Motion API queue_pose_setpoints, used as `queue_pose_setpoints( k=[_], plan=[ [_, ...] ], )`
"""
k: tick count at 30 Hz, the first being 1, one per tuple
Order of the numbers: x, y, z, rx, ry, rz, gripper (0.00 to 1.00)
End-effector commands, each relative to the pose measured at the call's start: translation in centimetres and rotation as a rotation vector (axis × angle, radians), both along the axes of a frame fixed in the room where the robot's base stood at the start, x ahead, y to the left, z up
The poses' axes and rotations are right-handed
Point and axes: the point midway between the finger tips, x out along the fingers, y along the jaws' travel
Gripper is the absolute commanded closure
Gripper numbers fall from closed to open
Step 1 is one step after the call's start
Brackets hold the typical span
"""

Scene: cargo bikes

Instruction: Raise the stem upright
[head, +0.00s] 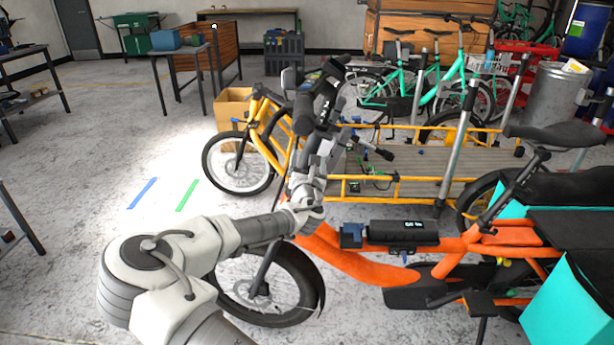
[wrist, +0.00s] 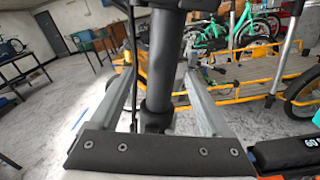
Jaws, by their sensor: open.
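The black stem (wrist: 162,62) is a thick dark tube that runs up through the middle of the wrist view, with a wider collar low down. My gripper (wrist: 160,72) is open, with one grey finger on each side of the stem and visible gaps between them. In the head view my gripper (head: 322,152) is at the front of the orange cargo bike (head: 352,262), just below its black handlebar parts (head: 304,115). My wrist and the handlebar parts hide most of the stem there, so I cannot tell its exact tilt.
A black battery-like unit (head: 403,232) sits on the orange frame, right of my arm. A yellow cargo bike (head: 362,190) stands close behind, with green bikes (head: 440,82) beyond. A cardboard box (head: 232,108) is at its front wheel. Open floor (head: 95,180) lies to the left.

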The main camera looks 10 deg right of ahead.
Motion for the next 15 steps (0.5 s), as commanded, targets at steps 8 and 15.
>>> queue_pose_setpoints(
  k=[8,15],
  plan=[
    [-5.4,1.6,0.3,-0.002,0.0,0.002,0.19],
    [-8.5,2.4,0.2,-0.002,-0.002,0.004,0.19]
  ],
)
